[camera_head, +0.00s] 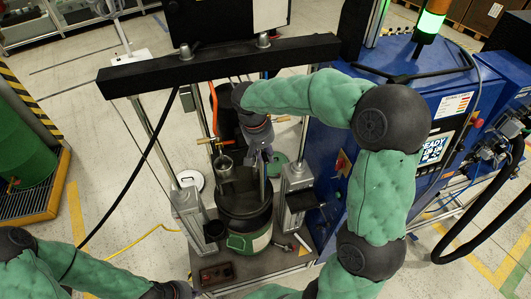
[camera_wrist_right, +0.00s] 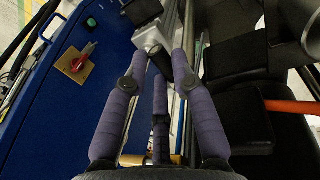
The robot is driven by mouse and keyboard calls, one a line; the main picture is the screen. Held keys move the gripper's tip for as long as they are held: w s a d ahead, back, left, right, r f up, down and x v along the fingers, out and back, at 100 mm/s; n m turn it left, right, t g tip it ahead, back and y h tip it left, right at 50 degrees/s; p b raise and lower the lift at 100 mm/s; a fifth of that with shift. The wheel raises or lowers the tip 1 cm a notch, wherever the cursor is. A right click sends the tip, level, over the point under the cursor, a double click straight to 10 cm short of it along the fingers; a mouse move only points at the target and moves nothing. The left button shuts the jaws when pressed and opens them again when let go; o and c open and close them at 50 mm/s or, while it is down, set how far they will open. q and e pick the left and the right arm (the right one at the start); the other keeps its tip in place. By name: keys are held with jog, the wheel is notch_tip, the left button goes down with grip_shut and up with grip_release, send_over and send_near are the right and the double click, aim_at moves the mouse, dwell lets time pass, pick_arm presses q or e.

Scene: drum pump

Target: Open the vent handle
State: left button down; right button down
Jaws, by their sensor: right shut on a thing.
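My right gripper (camera_head: 262,152) reaches down over the drum pump, beside the follower plate and above the drum (camera_head: 250,222). In the right wrist view its purple fingers (camera_wrist_right: 158,62) converge on a small dark cylindrical piece (camera_wrist_right: 154,58) between their tips. I cannot tell for sure whether this piece is the vent handle, as the fingers and arm hide much of it. My left gripper (camera_head: 178,290) is at the bottom edge, mostly cut off, and its fingers cannot be made out.
A black crossbeam (camera_head: 220,62) spans the pump above the drum. A blue cabinet (camera_head: 330,190) stands close on the right; its red switch on a yellow plate (camera_wrist_right: 76,62) shows in the wrist view. A control box (camera_head: 217,274) sits on the base in front.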

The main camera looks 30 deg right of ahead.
jog(key=shift+d, duration=0.1)
jog(key=w+d+n+t+y+p, duration=0.1)
jog(key=d+n, duration=0.1)
jog(key=n, duration=0.7)
jog(key=w+d+n+t, duration=0.1)
jog(key=w+d+n, duration=0.1)
jog(key=n, duration=0.6)
jog(key=shift+w+d+n+t+y+p, duration=0.3)
jog(key=shift+d+n+y+p, duration=0.1)
jog(key=shift+d, duration=0.35)
jog(key=c, duration=1)
grip_release()
jog(key=shift+w, duration=0.1)
jog(key=shift+r, duration=0.1)
